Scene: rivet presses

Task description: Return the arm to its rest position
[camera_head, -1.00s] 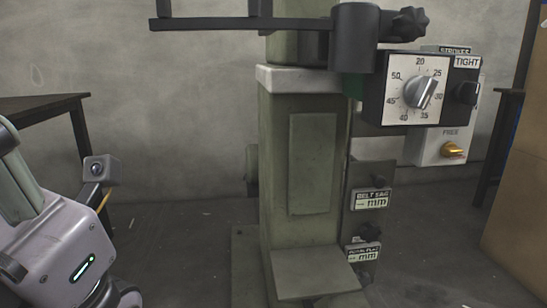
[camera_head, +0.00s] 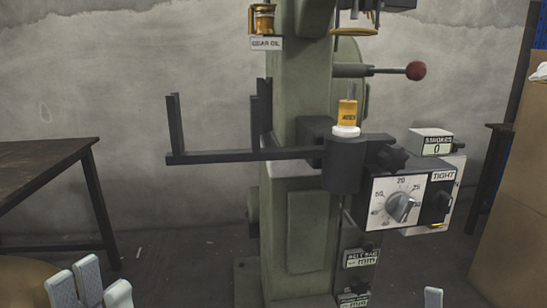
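My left gripper (camera_head: 90,284) shows at the lower left edge as several pale grey fingertips pointing up. The tips stand apart with small gaps, and no held thing shows between them. It is well left of the green rivet press (camera_head: 313,225) and touches nothing that I can see. A small grey tip (camera_head: 432,298) at the bottom right may belong to my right gripper; too little shows to tell its state.
A black bracket arm (camera_head: 235,156) juts left from the press. A dial box (camera_head: 405,200) and a red-knobbed lever (camera_head: 416,70) stick out right. A tan rounded shape (camera_head: 22,285) lies lower left.

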